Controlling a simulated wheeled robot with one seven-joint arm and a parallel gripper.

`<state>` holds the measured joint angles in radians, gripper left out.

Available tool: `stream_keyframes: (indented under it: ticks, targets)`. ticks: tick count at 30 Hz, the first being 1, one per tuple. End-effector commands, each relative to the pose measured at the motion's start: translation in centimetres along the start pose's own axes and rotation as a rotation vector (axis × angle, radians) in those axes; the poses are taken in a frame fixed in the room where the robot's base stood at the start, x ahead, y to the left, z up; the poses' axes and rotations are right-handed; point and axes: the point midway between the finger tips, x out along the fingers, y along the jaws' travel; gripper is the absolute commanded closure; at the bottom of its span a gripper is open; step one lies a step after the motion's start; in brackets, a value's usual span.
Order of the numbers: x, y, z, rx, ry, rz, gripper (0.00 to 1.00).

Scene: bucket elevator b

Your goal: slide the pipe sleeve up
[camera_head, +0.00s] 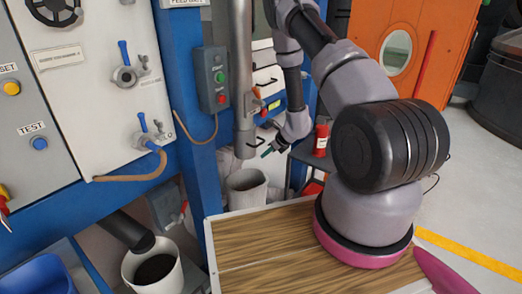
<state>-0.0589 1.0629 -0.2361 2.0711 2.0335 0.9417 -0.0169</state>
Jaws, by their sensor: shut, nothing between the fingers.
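A grey vertical pipe (240,40) comes down in the middle of the camera_head view. My gripper (267,153), with teal fingertips, is shut and empty. It is just right of the sleeve's lower end, close to the handle. I cannot tell whether it touches the handle.
A blue post with a grey button box (212,78) stands left of the pipe. A panel with blue-handled valves (126,76) is farther left. A white bucket (154,268) sits under a black spout at lower left. A red canister (321,140) stands right of my gripper.

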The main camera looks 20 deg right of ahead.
Motion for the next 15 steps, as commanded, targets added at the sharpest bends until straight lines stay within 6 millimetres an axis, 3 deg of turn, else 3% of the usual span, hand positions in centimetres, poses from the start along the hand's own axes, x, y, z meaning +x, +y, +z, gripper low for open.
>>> stream_keyframes:
  ticks: [15]
  targets:
    - [-8.8, 0.1, 0.2, 0.001, -0.001, -0.001, 1.00]
